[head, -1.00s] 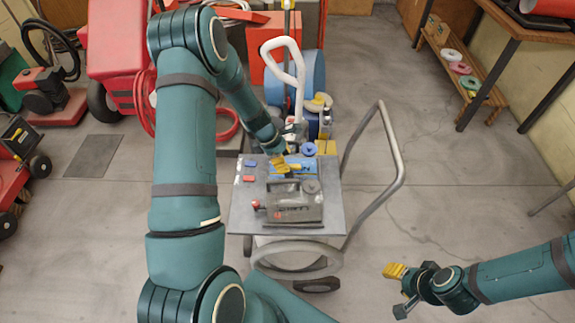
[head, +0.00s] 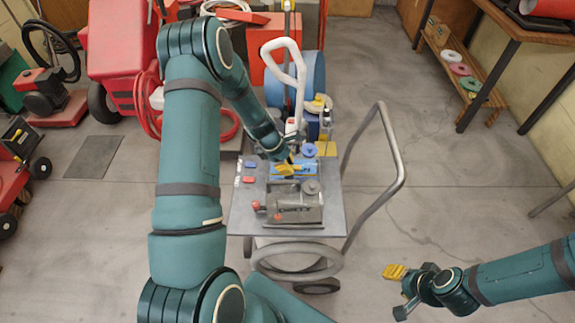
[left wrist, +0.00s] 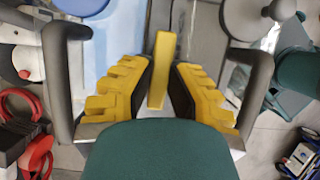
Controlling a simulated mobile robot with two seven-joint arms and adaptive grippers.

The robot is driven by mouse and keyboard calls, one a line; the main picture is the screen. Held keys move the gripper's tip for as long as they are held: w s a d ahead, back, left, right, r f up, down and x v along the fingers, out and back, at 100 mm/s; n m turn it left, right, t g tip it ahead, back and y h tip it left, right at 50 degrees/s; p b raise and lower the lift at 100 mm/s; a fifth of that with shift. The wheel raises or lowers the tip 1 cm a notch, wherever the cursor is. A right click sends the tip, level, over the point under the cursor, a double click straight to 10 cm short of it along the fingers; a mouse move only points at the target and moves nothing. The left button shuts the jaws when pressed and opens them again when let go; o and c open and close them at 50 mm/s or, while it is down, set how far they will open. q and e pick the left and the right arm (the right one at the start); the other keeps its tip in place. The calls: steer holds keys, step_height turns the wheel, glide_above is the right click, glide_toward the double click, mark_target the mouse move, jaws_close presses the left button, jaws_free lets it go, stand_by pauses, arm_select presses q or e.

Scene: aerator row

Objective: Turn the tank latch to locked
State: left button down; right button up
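A yellow bar-like lever (left wrist: 161,70) shows in the left wrist view; I take it for the tank latch. It lies between the fingers of my left gripper (left wrist: 163,75), beside a pale blue surface (left wrist: 118,40). The fingers are partly spread, with gaps beside the lever's lower end; contact at the tips is unclear. In the head view my left gripper (head: 284,169) is over the blue piece (head: 308,167) at the back of the grey cart top (head: 245,215), and hides the lever. My right gripper (head: 402,290) is open and empty, above the floor at lower right.
A dark grey device (head: 295,208) with a red knob stands in front of the blue piece. Two small tags, one blue and one red (head: 249,179), lie to its left. A white curved handle (head: 297,75) rises behind; a grey cart handle (head: 388,150) stands right.

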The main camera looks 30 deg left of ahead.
arm_select(q)
steer(key=shift+m, duration=0.4)
steer(key=m+g, duration=0.1)
steer(key=m, duration=0.1)
steer(key=shift+f+m, duration=0.1)
steer(key=shift+m, duration=0.3)
steer(key=m+g, duration=0.1)
steer(key=m, duration=0.1)
steer(key=m+g+b, duration=0.1)
steer(key=m, duration=0.1)
steer(key=shift+w+m+h, duration=0.15)
steer(key=shift+m+h, duration=0.15)
steer(key=m+g+b, duration=0.1)
steer(key=m, duration=0.1)
steer(key=m+g+y, duration=0.1)
steer(key=m, duration=0.2)
steer(key=shift+w+d+b, duration=0.1)
steer(key=shift+b, duration=0.25)
steer(key=m+g+y+b, duration=0.1)
steer(key=m, duration=0.3)
steer(key=shift+m, duration=0.3)
steer(key=c, duration=0.9)
jaws_free()
